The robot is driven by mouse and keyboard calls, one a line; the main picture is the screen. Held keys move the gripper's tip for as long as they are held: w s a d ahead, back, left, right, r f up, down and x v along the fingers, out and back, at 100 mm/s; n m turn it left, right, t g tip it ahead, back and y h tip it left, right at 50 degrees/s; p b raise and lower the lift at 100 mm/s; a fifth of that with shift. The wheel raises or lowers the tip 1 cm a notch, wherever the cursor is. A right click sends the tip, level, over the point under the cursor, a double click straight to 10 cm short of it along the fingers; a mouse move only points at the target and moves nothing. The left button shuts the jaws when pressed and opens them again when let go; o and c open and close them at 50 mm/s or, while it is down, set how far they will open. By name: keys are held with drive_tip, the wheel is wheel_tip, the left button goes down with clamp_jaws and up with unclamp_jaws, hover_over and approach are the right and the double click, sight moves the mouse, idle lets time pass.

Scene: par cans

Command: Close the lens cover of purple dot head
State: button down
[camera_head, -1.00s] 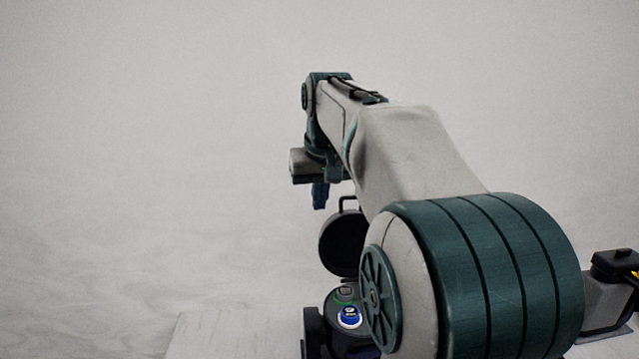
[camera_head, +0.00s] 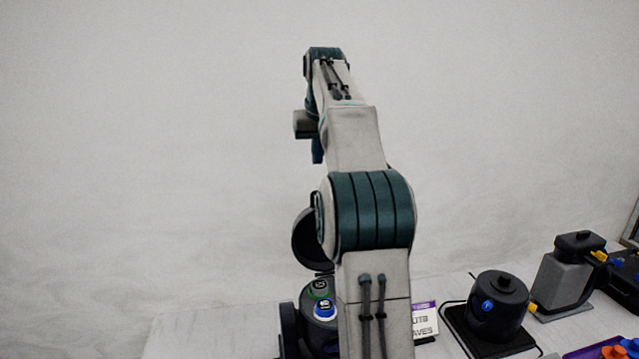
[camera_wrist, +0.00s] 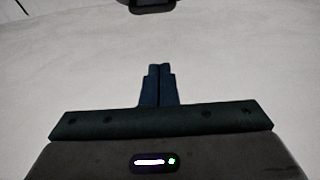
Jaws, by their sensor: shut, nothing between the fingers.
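A dark par can head (camera_head: 318,316) stands low in the head view, partly hidden behind my arm. Its round lens cover (camera_head: 306,240) stands open, raised above the body. A blue-and-white knob and a green-ringed knob show on the body. No purple dot can be made out on it. My gripper (camera_head: 317,151) is above the raised cover, apart from it, pointing down. In the wrist view my gripper (camera_wrist: 158,72) has its fingers together with nothing between them. A dark edge of something (camera_wrist: 152,5) shows at the top of that view.
A dark round pot-like unit (camera_head: 499,308) on a black base stands to the right. Beyond it is a grey box-shaped unit (camera_head: 568,280) with yellow knobs. A small sign (camera_head: 425,320) stands beside my arm. The white table is bare at left (camera_head: 200,335).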

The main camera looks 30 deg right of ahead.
drive_tip(key=shift+s+a+f, duration=0.1)
drive_tip(key=shift+s+f, duration=0.2)
drive_tip(key=shift+f, duration=0.7)
drive_tip(key=shift+s+a+f, duration=0.1)
drive_tip(key=shift+s+f, duration=0.2)
drive_tip(key=shift+f, duration=0.75)
drive_tip(key=shift+s+a+f, duration=0.1)
drive_tip(key=shift+s+f, duration=0.2)
drive_tip(key=shift+f, duration=0.7)
drive_tip(key=shift+s+b, duration=0.15)
drive_tip(key=shift+b, duration=0.4)
